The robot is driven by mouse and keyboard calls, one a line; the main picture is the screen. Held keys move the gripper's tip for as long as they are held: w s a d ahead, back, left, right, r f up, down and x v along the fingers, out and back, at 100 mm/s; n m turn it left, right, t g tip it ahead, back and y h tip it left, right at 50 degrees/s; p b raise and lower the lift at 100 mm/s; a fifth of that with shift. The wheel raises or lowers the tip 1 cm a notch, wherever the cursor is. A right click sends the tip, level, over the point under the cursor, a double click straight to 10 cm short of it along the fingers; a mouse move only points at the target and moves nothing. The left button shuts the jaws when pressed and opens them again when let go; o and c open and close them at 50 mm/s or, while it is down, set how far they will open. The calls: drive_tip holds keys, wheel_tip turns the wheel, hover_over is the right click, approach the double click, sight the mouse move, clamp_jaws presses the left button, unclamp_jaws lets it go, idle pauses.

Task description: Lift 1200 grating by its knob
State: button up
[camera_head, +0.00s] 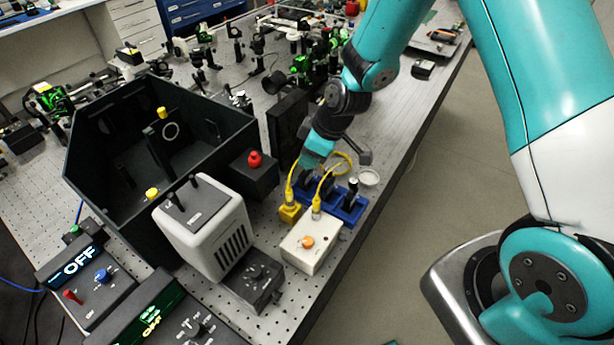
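A blue rack (345,208) stands near the bench's right edge. A dark piece with an upright black knob (353,186) stands at its right end. I cannot read a label that marks any piece as the 1200 grating. My gripper (328,163) is above and behind the rack, pointing down at the bench, apart from the black knob. Its fingers are small and dark here, partly behind yellow cables, so their opening is unclear. Yellow knobs (152,194) show in and on the open black spectrometer box (95,165).
Yellow cables (320,187) loop beside the rack to a white box (311,247) with an orange button. A red knob (255,159) tops a black housing. A grey lamp unit (205,228) stands at left. A small round dish (369,177) sits near the bench edge.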

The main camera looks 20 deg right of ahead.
clamp_jaws()
drive_tip(key=shift+r, duration=0.15)
